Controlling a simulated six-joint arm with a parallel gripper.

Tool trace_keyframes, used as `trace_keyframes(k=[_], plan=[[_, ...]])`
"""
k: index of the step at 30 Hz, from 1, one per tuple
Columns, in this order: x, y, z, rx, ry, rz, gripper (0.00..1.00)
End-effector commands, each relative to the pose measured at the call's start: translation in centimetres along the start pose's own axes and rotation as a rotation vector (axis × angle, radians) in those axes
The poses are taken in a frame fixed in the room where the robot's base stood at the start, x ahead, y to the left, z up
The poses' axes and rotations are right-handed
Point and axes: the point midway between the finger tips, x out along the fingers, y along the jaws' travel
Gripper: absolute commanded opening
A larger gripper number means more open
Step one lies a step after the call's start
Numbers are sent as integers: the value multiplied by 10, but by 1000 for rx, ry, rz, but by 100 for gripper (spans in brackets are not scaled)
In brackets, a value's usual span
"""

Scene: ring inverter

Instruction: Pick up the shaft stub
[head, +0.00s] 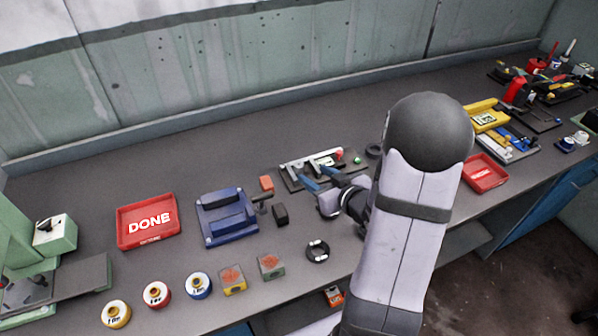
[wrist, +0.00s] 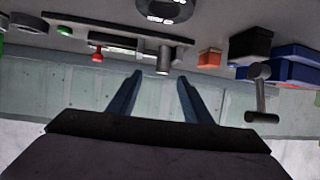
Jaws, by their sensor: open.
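A short grey cylinder (wrist: 163,60), which looks like the shaft stub, stands out from a dark fixture plate (wrist: 120,33) in the wrist view, which is upside down. It lies in line with the gap between my fingers; whether it is between the tips I cannot tell. My gripper (wrist: 160,78) is open, with two blue fingers apart and nothing visibly held. In the head view my gripper (head: 312,176) is at the front edge of the fixture plate (head: 291,181), and its fingers partly cover the parts there. The stub cannot be made out clearly in the head view.
A red knob (wrist: 97,55) is on the same plate. A dark ring (head: 317,250) lies in front. A red DONE tray (head: 147,222) is farther left.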

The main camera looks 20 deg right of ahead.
Motion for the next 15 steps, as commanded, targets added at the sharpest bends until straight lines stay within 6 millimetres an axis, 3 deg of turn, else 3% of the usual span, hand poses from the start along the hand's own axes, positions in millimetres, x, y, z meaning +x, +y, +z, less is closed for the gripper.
trace_keyframes(k=[7, 15], plan=[[1, -1, -3, 7, 26, -12, 45], [19, -2, -3, 7, 23, -13, 45]])
